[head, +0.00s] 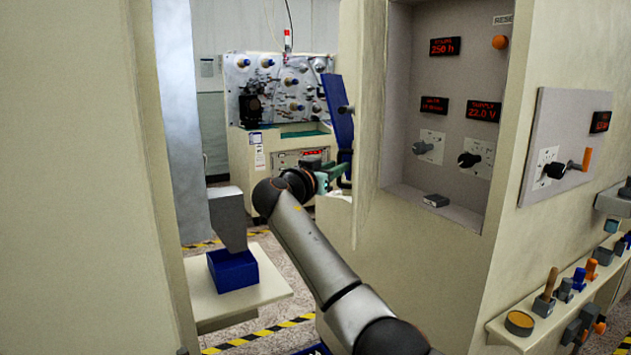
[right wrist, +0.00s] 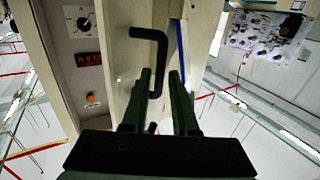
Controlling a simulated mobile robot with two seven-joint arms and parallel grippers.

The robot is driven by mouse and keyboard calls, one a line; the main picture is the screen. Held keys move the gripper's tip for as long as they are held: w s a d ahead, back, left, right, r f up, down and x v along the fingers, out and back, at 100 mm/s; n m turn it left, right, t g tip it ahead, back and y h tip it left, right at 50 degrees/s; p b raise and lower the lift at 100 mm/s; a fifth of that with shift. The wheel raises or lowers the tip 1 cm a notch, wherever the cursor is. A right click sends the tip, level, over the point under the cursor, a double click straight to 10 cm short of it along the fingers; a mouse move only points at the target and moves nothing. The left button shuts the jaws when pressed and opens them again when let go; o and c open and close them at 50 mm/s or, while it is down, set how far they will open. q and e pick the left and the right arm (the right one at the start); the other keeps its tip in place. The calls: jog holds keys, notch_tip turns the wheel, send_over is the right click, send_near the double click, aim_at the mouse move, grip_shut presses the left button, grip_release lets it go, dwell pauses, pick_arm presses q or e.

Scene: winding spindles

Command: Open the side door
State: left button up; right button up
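The side door appears to be the cream panel (head: 367,120) beside the control recess, seen nearly edge-on in the head view. In the right wrist view its cream face (right wrist: 125,45) carries a black bracket-shaped handle (right wrist: 161,60). My right gripper (head: 328,174) is at the door's far side, its green fingers partly hidden by my wrist. In the right wrist view the two fingers (right wrist: 160,74) stand apart, with the handle's long bar lined up between them. A gap shows on the right of the bar; contact cannot be told. My left gripper is not in view.
A control panel (head: 430,85) with knobs and red displays is right of the door. A shelf (head: 510,335) holds small tools at lower right. A blue bin (head: 233,270) sits on a cream ledge (head: 245,300) at left. A spindle machine (head: 275,90) stands behind.

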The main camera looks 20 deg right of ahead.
jog(key=b+v, duration=0.3)
jog(key=v, duration=0.7)
jog(key=shift+s+a, duration=0.1)
jog(key=shift+a, duration=0.05)
